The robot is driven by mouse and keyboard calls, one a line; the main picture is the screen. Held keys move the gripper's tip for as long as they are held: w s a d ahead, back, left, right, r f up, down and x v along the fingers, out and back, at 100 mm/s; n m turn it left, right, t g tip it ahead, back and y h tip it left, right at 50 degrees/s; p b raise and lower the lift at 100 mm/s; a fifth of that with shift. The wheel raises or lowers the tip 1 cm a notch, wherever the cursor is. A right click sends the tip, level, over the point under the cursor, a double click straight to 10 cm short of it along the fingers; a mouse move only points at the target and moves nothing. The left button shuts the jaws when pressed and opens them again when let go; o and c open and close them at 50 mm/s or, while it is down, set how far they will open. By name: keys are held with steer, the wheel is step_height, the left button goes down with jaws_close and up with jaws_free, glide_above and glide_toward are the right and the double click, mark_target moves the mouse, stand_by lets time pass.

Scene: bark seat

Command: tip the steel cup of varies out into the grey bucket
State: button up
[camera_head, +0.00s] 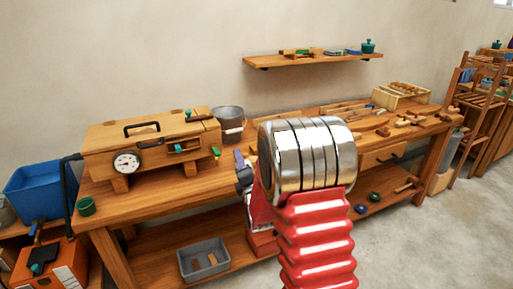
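A grey bucket (229,122) stands upright at the back of the workbench, just right of the wooden chest. Its inside is mostly out of sight. I cannot make out a steel cup. The large shiny steel rings in the middle are on my own arm, above its red ribbed sleeve. My arm covers the middle of the bench, and anything behind it is hidden. My gripper's fingers do not show, so I cannot see whether they hold anything.
A wooden chest (150,150) with a round gauge (126,163) fills the left of the workbench (150,202). Tools and small wooden pieces lie along the right side. A wall shelf (315,60) hangs above. A grey tub (203,270) sits on the lower shelf. Bare floor lies right.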

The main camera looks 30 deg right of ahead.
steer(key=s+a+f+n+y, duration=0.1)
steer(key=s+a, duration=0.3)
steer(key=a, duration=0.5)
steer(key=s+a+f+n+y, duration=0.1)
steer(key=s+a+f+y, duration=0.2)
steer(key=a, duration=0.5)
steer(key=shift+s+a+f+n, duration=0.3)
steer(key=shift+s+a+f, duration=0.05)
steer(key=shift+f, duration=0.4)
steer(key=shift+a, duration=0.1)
